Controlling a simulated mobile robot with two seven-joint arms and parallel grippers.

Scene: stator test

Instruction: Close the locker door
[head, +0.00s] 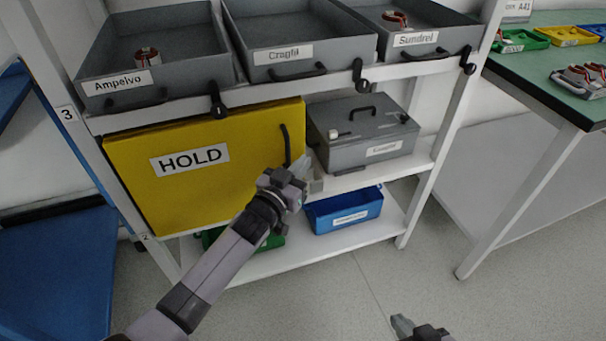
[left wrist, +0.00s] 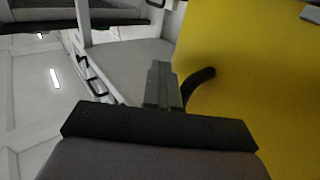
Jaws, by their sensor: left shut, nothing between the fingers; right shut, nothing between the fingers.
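The yellow locker door (head: 215,180) with a HOLD label stands on the left of the shelf's middle level. It looks roughly in line with the shelf front; I cannot tell whether it is fully shut. Its black handle (head: 286,145) is near its right edge. My left gripper (head: 305,167) is shut and empty at that edge, below the handle. In the left wrist view, the shut fingers (left wrist: 163,75) are just beside the handle (left wrist: 198,85), with the yellow door (left wrist: 260,70) to the right; contact is unclear. My right gripper (head: 402,326) is shut and empty, low over the floor.
A grey box (head: 365,145) stands right of the door. Above are grey trays with labels (head: 155,55). A blue bin (head: 345,212) and a partly hidden green bin (head: 272,241) are on the lower shelf. A green-topped table (head: 540,75) is at right. The front floor is clear.

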